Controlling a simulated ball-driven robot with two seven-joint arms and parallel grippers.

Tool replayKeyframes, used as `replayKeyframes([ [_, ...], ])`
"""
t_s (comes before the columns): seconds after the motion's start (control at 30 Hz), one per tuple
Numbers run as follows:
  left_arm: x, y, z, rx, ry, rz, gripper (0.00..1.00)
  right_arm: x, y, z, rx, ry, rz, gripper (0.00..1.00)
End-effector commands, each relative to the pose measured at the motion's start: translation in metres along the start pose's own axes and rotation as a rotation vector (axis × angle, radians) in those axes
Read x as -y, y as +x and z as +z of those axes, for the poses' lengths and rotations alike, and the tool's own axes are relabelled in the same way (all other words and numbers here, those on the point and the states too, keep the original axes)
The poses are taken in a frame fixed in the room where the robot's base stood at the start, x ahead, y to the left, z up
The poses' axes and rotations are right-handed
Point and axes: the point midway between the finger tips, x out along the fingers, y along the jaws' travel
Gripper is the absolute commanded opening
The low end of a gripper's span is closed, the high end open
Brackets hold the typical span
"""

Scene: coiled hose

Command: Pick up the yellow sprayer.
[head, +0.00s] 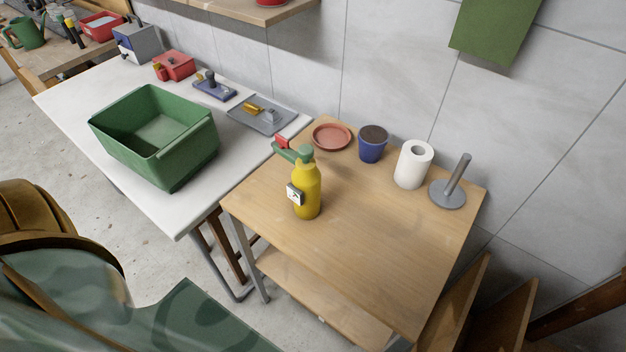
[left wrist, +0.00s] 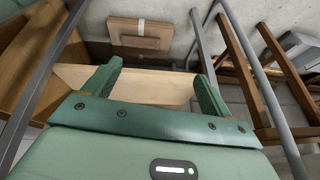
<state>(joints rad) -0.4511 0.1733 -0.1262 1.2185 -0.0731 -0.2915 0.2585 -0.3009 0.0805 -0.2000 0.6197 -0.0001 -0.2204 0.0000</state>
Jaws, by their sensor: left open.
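The yellow sprayer (head: 307,190) stands upright on the wooden table, near its left edge. It has a green head with a red nozzle tip pointing left and a white label on its side. My left gripper (left wrist: 158,75) shows in the left wrist view with its two green fingers apart and nothing between them. The sprayer is not in the left wrist view, which faces a low wooden shelf and metal legs. Neither gripper shows in the head view; part of my own body fills its lower left.
The wooden table (head: 390,245) also holds a red saucer (head: 332,136), a blue pot (head: 373,144), a paper roll (head: 413,164) and a grey stand (head: 449,193) behind the sprayer. Its front is clear. A white table (head: 85,108) with a green crate (head: 185,165) adjoins on the left.

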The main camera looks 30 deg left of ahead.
Motion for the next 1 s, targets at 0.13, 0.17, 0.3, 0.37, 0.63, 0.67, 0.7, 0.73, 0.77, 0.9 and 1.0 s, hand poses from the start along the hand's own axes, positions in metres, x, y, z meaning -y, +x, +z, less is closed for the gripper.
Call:
replayKeyframes([
  [0.13, 0.043, -0.097, -0.14, -0.306, -0.077, -0.05, 0.84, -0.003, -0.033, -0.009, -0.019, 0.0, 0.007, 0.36],
  [0.17, 0.049, -0.118, -0.164, -0.36, -0.09, -0.055, 0.84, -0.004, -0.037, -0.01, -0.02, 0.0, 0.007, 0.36],
  [0.3, 0.063, -0.211, -0.247, -0.576, -0.135, -0.051, 0.84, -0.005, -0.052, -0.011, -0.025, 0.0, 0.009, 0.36],
  [0.37, 0.064, -0.243, -0.27, -0.642, -0.148, -0.042, 0.84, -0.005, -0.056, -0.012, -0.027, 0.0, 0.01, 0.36],
  [0.63, 0.066, -0.28, -0.316, -0.751, -0.166, -0.024, 0.84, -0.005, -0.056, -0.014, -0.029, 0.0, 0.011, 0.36],
  [0.67, 0.066, -0.275, -0.321, -0.752, -0.167, -0.024, 0.84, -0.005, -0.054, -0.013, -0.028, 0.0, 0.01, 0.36],
  [0.7, 0.067, -0.267, -0.328, -0.751, -0.166, -0.025, 0.84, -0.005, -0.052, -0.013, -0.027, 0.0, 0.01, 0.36],
  [0.73, 0.068, -0.261, -0.333, -0.751, -0.165, -0.025, 0.84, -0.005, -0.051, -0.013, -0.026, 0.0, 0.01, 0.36],
  [0.77, 0.068, -0.255, -0.338, -0.751, -0.165, -0.024, 0.84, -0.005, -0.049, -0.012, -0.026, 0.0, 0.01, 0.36],
  [0.9, 0.071, -0.231, -0.361, -0.751, -0.166, -0.025, 0.84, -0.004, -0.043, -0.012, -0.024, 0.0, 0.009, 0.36],
  [1.0, 0.072, -0.219, -0.371, -0.748, -0.166, -0.025, 0.84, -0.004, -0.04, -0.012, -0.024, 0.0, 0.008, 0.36],
])
